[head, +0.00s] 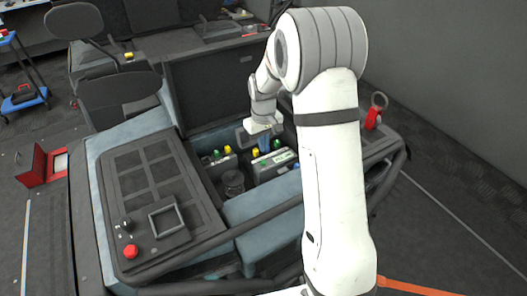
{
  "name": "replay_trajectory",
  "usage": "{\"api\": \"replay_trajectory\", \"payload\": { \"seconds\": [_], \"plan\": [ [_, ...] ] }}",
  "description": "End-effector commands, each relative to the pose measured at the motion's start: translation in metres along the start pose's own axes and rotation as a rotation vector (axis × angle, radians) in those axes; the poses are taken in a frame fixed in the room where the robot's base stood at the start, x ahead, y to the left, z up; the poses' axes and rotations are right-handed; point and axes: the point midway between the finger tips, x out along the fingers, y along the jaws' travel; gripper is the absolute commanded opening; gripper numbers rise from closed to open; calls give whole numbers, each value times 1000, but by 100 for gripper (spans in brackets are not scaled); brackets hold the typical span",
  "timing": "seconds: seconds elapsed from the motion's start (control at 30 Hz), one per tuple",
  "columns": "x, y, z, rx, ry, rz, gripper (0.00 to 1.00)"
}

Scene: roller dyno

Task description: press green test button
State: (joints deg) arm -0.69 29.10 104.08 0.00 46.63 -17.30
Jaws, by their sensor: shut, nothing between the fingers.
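My gripper (264,145) points down into the open bay of the machine, at the middle of the picture. Its fingers are blue and look closed, with nothing seen between them. Small green knobs show in the bay, one (217,154) left of my gripper and one (277,144) close to its right. I cannot tell which green part, if any, is the test button. A pale green and white box (273,160) lies just below the fingertips. I cannot tell whether the fingers touch anything. My forearm hides the bay's right part.
A dark panel (150,180) with a red knob (131,251) lies left of the bay. A raised black lid (213,88) stands behind it. A black tube frame (285,222) crosses the front. A red box (42,165) stands on the floor at left.

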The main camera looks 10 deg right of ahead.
Motion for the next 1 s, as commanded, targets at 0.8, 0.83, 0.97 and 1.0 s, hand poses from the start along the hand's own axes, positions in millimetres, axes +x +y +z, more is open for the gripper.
{"api": "replay_trajectory", "payload": {
  "seconds": [0.8,0.83,0.97,1.0],
  "plan": [
    [-68,0,-1,0,3,1,0],
    [-68,0,-1,0,3,1,0],
    [-68,0,-1,0,3,1,0],
    [-68,0,-1,0,3,1,0]
  ]
}}
